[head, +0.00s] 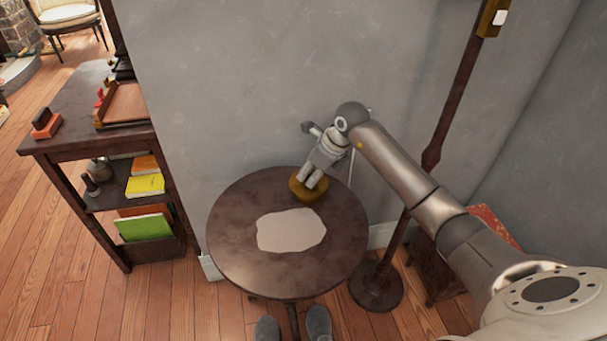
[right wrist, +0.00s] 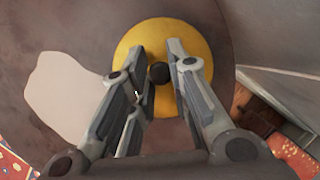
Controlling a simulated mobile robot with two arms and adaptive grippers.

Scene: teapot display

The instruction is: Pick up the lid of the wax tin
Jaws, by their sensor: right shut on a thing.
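The wax tin (head: 308,191) is a round, brass-yellow tin near the back right edge of the small round table (head: 240,262). In the right wrist view its lid (right wrist: 178,36) shows as a yellow disc with a dark round knob (right wrist: 159,72) in the middle. My right gripper (head: 312,182) reaches down onto the tin from above. In the right wrist view its two fingers (right wrist: 160,72) are shut on the knob, one on each side. I cannot tell whether the lid still rests on the tin. My left gripper is not in view.
A pale flat cloth-like patch (head: 291,230) lies on the table's middle. A dark shelf unit (head: 78,140) with books stands at left. The grey wall (head: 230,90) is close behind the table. A dark pole on a round base (head: 376,288) stands at right.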

